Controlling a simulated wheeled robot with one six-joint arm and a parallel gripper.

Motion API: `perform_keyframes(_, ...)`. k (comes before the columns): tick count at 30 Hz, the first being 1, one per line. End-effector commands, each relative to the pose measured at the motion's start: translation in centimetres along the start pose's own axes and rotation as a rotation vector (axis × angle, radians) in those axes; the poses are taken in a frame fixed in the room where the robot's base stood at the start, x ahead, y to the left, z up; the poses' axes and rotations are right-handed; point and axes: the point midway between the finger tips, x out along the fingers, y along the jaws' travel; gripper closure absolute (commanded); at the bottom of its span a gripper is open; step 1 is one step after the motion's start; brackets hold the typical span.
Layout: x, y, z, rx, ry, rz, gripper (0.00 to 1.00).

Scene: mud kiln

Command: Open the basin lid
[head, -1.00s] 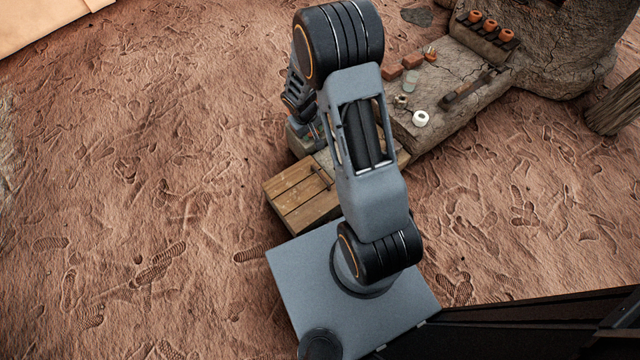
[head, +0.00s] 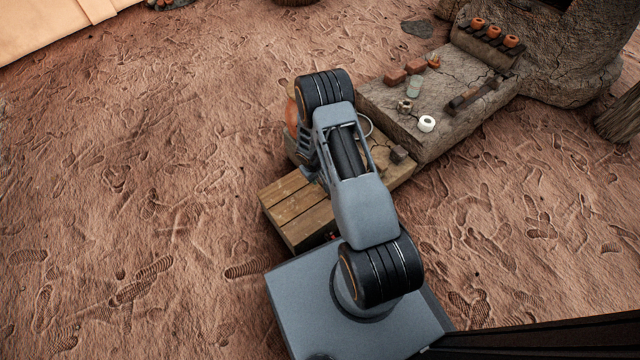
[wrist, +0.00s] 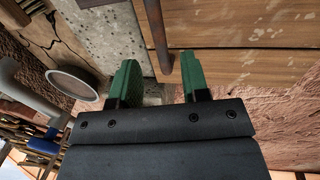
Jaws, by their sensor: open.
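The basin lid (head: 292,213) is made of wooden planks and lies flat, left of my arm in the head view. It also shows in the wrist view (wrist: 245,75), with a brown rod-like handle (wrist: 156,35) along its left edge. My gripper (wrist: 159,62) has green fingers, apart from each other, with the near end of the handle in the gap between them. I cannot tell whether either finger touches it. In the head view my own arm hides the gripper and the handle.
An orange round thing (head: 292,115) shows partly behind my arm. The sandy ground at left is clear.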

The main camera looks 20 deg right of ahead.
Motion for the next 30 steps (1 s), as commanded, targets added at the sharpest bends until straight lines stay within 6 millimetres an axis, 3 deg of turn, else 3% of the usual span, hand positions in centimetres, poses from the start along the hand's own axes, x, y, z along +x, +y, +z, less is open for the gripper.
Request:
perform_keyframes(3,2.3,-0.1,0.1,0.0,-0.001,0.0,0.58)
perform_keyframes(9,4.1,0.0,0.0,0.001,0.0,0.0,0.58)
perform_keyframes(23,4.7,0.0,0.0,0.0,0.001,0.0,0.58)
perform_keyframes(30,4.7,0.0,0.0,0.0,0.001,0.0,0.8)
